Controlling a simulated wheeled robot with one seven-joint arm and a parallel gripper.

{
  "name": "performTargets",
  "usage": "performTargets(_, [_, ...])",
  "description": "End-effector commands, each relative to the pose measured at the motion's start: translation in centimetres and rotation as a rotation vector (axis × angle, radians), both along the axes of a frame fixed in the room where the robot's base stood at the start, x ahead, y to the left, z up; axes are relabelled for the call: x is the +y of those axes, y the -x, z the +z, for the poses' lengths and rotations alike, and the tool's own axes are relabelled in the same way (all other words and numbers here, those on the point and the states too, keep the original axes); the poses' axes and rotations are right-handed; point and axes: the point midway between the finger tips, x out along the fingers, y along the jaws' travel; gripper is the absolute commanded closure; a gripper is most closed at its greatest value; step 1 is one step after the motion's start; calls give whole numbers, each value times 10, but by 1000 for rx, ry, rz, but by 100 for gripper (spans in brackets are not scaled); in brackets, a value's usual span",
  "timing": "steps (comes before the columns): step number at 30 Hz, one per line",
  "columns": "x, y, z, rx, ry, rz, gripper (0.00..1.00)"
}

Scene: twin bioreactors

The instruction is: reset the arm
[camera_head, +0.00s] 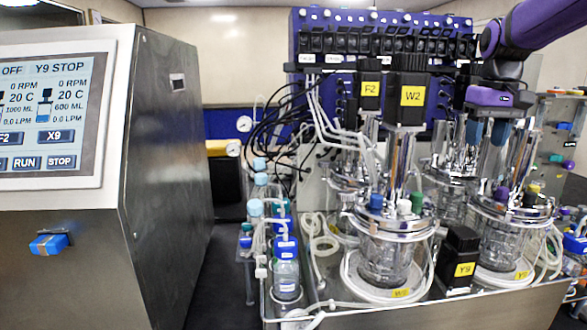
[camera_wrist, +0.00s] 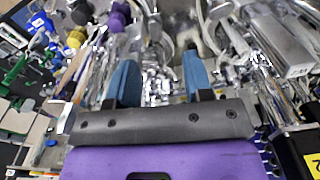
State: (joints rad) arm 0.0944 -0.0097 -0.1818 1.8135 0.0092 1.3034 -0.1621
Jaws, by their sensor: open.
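My purple arm reaches in from the top right in the head view. My gripper (camera_head: 488,132) points down above the glass vessel (camera_head: 505,245) labelled Y9 on the right. In the wrist view, the two blue fingers of my gripper (camera_wrist: 159,75) stand apart. I see nothing held between them, only metal and glass vessel parts below. How far the fingertips are from those parts I cannot tell.
A second vessel (camera_head: 385,250) with a black W2 motor (camera_head: 409,98) above it stands left of my gripper. A steel control cabinet (camera_head: 165,170) with a screen (camera_head: 50,120) is at the left. Tubing and blue-capped bottles (camera_head: 286,270) crowd the space between.

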Motion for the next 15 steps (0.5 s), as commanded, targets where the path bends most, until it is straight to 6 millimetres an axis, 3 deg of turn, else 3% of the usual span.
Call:
performTargets(7, [44, 69, 4, -119, -1, 34, 53])
performTargets(15, [86, 146, -13, -250, 6, 72, 53])
